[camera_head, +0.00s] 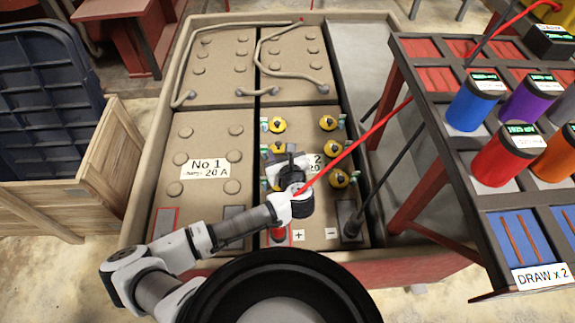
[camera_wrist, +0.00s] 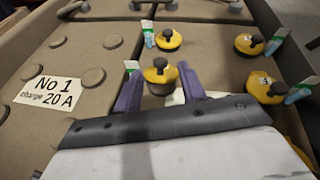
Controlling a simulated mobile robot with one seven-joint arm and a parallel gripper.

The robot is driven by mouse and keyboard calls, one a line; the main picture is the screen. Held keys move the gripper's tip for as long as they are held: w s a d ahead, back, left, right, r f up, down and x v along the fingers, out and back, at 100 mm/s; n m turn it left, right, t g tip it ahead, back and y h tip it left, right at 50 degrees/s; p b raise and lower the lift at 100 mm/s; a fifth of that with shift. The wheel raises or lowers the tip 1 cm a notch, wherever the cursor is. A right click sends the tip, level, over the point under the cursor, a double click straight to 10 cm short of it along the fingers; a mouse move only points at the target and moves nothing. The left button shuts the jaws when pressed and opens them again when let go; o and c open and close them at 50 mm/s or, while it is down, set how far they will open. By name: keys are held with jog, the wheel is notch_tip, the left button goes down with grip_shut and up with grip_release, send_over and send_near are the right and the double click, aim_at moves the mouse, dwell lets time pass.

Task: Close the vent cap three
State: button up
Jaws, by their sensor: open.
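Several yellow vent caps with black knobs sit on the brown battery block labelled 2. Small pale and green tags stand beside them; I cannot read their numbers, so I cannot tell which is cap three. In the wrist view one cap (camera_wrist: 160,84) shows between the purple fingers of my open gripper (camera_wrist: 159,73), with clear gaps at its sides. I cannot tell how far above it the fingertips are. Other caps (camera_wrist: 169,40), (camera_wrist: 249,44) and (camera_wrist: 264,88) stand around it. In the head view my gripper (camera_head: 288,163) is over the left cap row and hides part of it.
Battery No 1 (camera_head: 192,145) with flat round plugs is to the left. A red cable (camera_head: 360,143) and a black cable (camera_head: 377,190) run up to the right. A rack (camera_head: 400,78) with coloured cylinders stands close on the right. A wooden crate (camera_head: 92,180) is at the left.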

jog(key=v, duration=1.1)
jog(key=shift+w, duration=0.1)
